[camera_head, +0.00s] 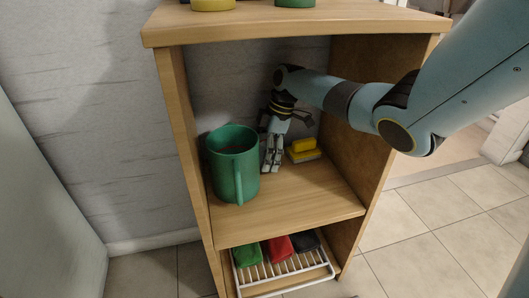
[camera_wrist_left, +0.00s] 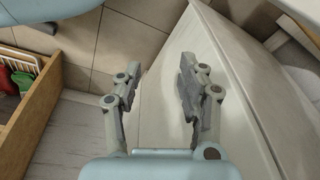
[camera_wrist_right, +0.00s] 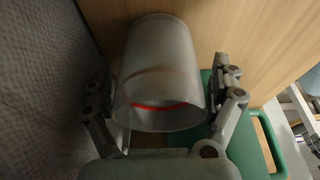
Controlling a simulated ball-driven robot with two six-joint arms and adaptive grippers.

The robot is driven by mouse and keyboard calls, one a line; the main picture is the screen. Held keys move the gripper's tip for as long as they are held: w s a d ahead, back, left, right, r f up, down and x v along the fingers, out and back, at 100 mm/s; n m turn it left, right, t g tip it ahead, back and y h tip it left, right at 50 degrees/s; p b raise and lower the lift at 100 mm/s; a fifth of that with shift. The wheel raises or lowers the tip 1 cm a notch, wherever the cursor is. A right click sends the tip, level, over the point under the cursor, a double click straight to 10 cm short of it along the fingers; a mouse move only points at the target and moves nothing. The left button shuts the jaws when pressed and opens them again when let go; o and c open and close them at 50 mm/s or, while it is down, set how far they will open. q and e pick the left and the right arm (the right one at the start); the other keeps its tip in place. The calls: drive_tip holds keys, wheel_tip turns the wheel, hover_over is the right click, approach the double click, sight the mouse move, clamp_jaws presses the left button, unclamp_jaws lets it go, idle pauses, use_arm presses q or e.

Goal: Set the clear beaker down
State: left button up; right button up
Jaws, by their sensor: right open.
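The clear beaker (camera_wrist_right: 160,60), a greyish see-through cylinder with a red line near its rim, is between the spread fingers of my right gripper (camera_wrist_right: 166,82) in the right wrist view. My right gripper is open around it; I cannot tell whether a finger touches it. In the head view my right gripper (camera_head: 272,158) points down at the middle shelf (camera_head: 300,198), and the beaker cannot be made out there.
A large green mug (camera_head: 232,165) stands just left of my right gripper; a yellow block (camera_head: 303,149) lies to its right. The unit's top board (camera_head: 330,22) is above my right arm. Below, a white rack (camera_head: 285,273) holds green, red and dark items. The shelf's front right is clear.

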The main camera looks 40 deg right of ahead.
drive_tip(key=shift+r, duration=0.2)
use_arm(q)
drive_tip(key=s+a+f+g+p, duration=0.1)
drive_tip(key=s+a+f+p, duration=0.1)
drive_tip(key=s+f+p, duration=0.1)
drive_tip(key=shift+s+f+g+p, duration=0.35)
drive_tip(key=shift+f+p, duration=0.1)
drive_tip(key=shift+f, duration=0.3)
use_arm(e)
drive_tip(key=v, duration=0.7)
drive_tip(key=shift+r, duration=0.2)
use_arm(q)
drive_tip(key=shift+s, duration=0.1)
use_arm(e)
drive_tip(key=shift+s, duration=0.1)
